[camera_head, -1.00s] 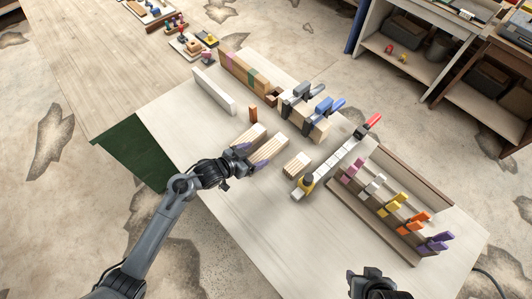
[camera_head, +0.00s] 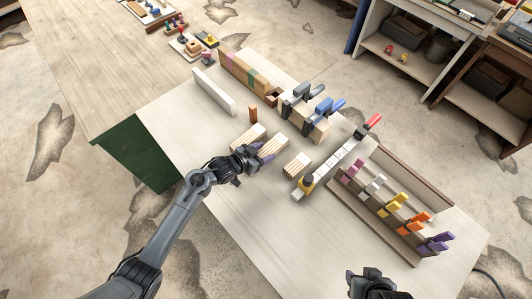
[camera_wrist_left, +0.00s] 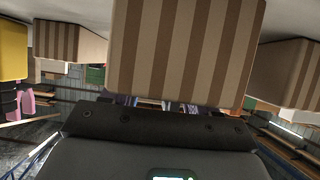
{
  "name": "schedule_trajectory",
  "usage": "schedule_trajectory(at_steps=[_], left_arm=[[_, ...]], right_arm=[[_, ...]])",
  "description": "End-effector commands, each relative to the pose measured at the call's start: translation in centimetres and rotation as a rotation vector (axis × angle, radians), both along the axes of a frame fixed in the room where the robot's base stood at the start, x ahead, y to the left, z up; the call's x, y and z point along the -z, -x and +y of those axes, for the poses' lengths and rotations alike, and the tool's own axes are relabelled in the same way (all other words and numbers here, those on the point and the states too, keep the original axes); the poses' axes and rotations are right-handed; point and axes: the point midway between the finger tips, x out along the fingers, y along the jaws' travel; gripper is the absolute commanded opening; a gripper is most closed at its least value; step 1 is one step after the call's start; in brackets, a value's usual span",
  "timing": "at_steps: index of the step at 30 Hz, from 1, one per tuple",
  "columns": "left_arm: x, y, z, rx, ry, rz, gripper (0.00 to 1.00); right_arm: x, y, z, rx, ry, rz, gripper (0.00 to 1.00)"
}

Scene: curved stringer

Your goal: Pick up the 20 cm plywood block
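Three striped plywood blocks lie on the light tabletop: a left one (camera_head: 246,136), a middle one (camera_head: 277,145) and a short right one (camera_head: 297,164). The middle one looks the longest; no length marking shows. My left gripper (camera_head: 262,151) is at the near end of the middle block, with purple-tipped fingers around it.
A white bar (camera_head: 213,91) and a small orange-brown block (camera_head: 253,114) stand behind. Blue-grey clamps (camera_head: 322,108) sit behind on the right. A white strip with a red end (camera_head: 345,158) and a rack of coloured clamps (camera_head: 388,205) are to the right. The front tabletop is clear.

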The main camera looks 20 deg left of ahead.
Motion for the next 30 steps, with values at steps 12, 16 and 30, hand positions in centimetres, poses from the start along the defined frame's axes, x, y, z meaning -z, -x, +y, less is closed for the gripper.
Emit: schedule_trajectory(at_steps=[12, 16, 30], left_arm=[[-0.1, 0.0, 0.0, -0.001, 0.0, -0.001, 0.19], [-0.2, 0.0, 0.0, -0.001, 0.0, -0.001, 0.19], [-5.0, 0.2, 1.6, -0.003, -0.003, -0.004, 0.19]], right_arm=[[0.0, 0.0, -0.1, -0.001, 0.003, 0.001, 0.43], [0.0, 0.0, -0.1, -0.004, 0.007, 0.001, 0.43], [-0.1, 0.0, -0.2, -0.006, 0.008, 0.001, 0.43]])
